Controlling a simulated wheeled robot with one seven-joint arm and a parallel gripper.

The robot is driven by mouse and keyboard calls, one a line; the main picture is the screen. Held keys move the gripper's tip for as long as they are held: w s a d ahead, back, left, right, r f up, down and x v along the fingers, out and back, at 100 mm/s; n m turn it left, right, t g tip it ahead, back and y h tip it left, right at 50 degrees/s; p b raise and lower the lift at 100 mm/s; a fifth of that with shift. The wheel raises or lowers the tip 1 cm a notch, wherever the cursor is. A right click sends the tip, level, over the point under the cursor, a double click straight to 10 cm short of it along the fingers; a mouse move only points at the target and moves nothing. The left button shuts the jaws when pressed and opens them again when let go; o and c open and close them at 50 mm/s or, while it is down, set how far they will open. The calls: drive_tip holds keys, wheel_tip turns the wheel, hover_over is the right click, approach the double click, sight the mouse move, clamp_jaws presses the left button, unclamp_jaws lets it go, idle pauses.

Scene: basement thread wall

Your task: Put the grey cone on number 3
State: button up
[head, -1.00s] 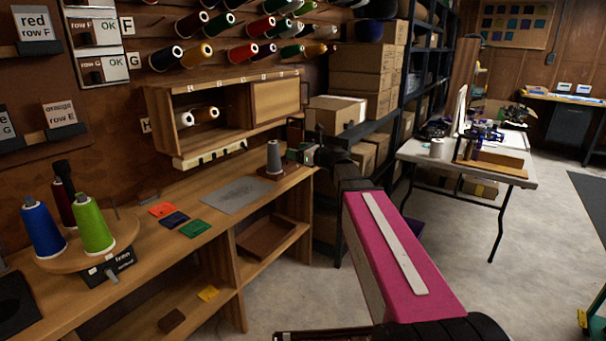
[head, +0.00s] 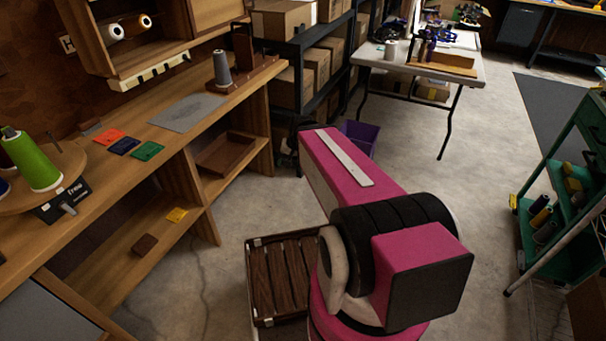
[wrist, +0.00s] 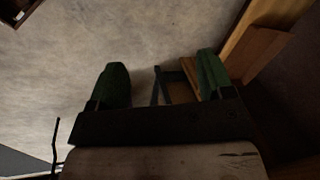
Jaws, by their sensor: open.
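My gripper shows only in the wrist view (wrist: 158,78). Its two green fingers are wide apart, with nothing between them, over concrete floor and some wooden edges. The cone does not show in the wrist view. In the head view my gripper is hidden behind my pink arm. I cannot read a number 3 anywhere.
The bench (head: 180,132) also holds a grey mat (head: 187,112), coloured cards (head: 124,146) and a round stand with a green cone (head: 32,160). A green cart (head: 565,170) stands at right.

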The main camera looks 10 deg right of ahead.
drive_tip(key=s+d+n, duration=0.1)
drive_tip(key=s+d+f+n+h, duration=0.1)
drive_tip(key=s+d+f+n+g+h, duration=0.1)
drive_tip(key=s, duration=0.1)
drive_tip(key=shift+d+f, duration=0.1)
drive_tip(key=shift+d, duration=0.25)
